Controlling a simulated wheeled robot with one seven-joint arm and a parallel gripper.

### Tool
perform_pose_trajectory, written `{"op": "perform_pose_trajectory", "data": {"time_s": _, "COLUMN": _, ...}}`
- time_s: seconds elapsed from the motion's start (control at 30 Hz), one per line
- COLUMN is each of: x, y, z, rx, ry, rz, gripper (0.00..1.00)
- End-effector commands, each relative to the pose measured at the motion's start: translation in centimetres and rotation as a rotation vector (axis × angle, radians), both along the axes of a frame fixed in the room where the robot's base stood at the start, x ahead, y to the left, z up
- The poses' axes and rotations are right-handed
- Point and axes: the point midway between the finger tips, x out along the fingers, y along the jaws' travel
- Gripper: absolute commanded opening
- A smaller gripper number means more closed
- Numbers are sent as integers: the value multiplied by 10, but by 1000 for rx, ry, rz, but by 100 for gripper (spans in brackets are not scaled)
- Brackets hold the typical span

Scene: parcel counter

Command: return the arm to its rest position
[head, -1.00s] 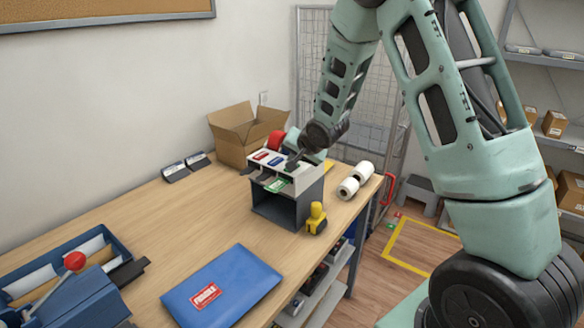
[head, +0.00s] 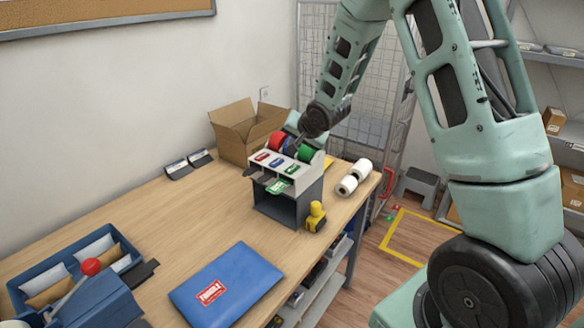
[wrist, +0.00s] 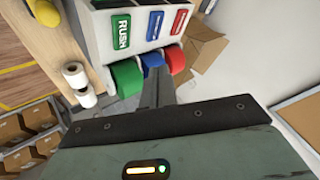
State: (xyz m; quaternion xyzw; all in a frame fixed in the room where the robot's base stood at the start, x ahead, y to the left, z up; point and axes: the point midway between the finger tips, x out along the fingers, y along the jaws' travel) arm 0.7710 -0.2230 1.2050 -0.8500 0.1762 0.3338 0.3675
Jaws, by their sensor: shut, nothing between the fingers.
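My gripper (head: 297,141) is above and behind the label dispenser (head: 291,205), close to its label rolls. In the wrist view my gripper (wrist: 157,85) is shut with nothing in it, its fingers pointing toward the rolls. The dispenser carries a red roll (head: 277,141), a blue roll (wrist: 153,58) and a green roll (head: 305,152). A green label (head: 278,187) sticks out at its front. Whether the fingers touch a roll cannot be told.
On the wooden counter (head: 160,230) are an open cardboard box (head: 243,133), white paper rolls (head: 354,177), a yellow-and-black tool (head: 315,217) and a blue parcel (head: 226,284) marked fragile. A blue tray (head: 75,265) with envelopes stands at left. Air above the counter's left half is clear.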

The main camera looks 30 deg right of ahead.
Motion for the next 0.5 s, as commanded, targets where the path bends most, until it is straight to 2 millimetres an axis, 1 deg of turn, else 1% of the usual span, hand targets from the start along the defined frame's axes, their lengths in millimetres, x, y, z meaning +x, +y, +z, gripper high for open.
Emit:
{"op": "perform_pose_trajectory", "data": {"time_s": 0.27, "x": 0, "y": 1, "z": 0, "rx": 0, "ry": 1, "rz": 1, "gripper": 0}}
{"op": "perform_pose_trajectory", "data": {"time_s": 0.33, "x": -2, "y": 8, "z": -2, "rx": -6, "ry": 8, "rz": 16, "gripper": 0}}
{"op": "perform_pose_trajectory", "data": {"time_s": 0.37, "x": -4, "y": 14, "z": -3, "rx": -12, "ry": 15, "rz": 28, "gripper": 0}}
{"op": "perform_pose_trajectory", "data": {"time_s": 0.43, "x": -12, "y": 39, "z": -6, "rx": -33, "ry": 46, "rz": 81, "gripper": 0}}
{"op": "perform_pose_trajectory", "data": {"time_s": 0.47, "x": -17, "y": 52, "z": -8, "rx": -47, "ry": 65, "rz": 110, "gripper": 0}}
{"op": "perform_pose_trajectory", "data": {"time_s": 0.5, "x": -27, "y": 74, "z": -11, "rx": -69, "ry": 96, "rz": 164, "gripper": 0}}
